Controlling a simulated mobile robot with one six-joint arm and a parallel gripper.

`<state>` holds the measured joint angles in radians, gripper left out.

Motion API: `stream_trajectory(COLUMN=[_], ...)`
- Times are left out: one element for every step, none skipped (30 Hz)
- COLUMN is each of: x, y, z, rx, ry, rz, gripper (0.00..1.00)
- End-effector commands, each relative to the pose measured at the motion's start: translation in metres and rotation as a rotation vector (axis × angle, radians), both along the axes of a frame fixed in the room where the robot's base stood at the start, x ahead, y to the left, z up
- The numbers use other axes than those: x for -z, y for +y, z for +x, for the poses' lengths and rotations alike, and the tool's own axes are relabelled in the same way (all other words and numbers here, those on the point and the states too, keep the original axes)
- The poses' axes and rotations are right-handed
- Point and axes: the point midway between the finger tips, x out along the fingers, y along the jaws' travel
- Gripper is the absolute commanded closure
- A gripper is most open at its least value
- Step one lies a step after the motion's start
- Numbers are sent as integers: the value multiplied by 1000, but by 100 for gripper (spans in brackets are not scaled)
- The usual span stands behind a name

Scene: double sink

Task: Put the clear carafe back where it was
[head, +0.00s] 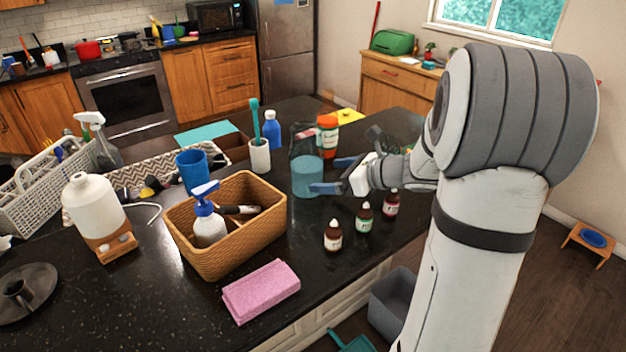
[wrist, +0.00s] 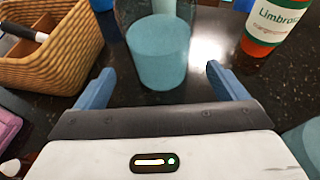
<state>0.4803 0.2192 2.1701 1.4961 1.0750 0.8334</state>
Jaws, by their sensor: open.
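The clear carafe (head: 307,176) stands upright on the dark counter, with teal contents in its lower part and a clear upper part. In the wrist view the carafe (wrist: 158,58) is straight ahead, centred in the gap between my fingertips, its top cut off by the frame. My gripper (head: 337,174) is open and empty, with blue fingers, and reaches in from the right at the carafe's right side. In the wrist view my gripper (wrist: 160,78) has its fingers spread wider than the carafe. I see no finger pressing on it.
An orange-red bottle (head: 327,136) stands close behind the carafe, and a blue bottle (head: 271,130) and a white cup with a toothbrush (head: 260,155) are to its left. Several small brown bottles (head: 363,217) stand in front. A wicker basket (head: 226,250) and pink cloth (head: 261,291) lie front left.

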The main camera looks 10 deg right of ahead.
Motion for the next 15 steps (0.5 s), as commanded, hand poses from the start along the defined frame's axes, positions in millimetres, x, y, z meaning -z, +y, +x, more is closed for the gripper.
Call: stream_trajectory(x=[-3, -5, -8, -9, -11, -14, -15, -16, -17, -17, -18, -18, -18, -19, -19], y=[-8, -12, -16, -19, -22, -24, -26, -28, -29, -30, -31, -31, -31, -31, -31], z=[-7, -10, -15, -18, -20, -23, -25, -27, -29, -30, -30, -31, -31, -31, -31], rx=[4, 5, 4, 3, 3, 2, 2, 2, 1, 1, 1, 0, 0, 0, 0], ry=[-3, -3, -2, -2, -2, -2, -1, -1, 0, 0, 0, 1, 1, 1, 1], rz=[-2, -2, 0, -2, -1, -1, 0, 1, 1, 0, 0, 1, 1, 1, 1], gripper=[8, 8, 8, 8, 8, 8, 8, 8, 8, 8, 8, 8, 8, 8, 8])
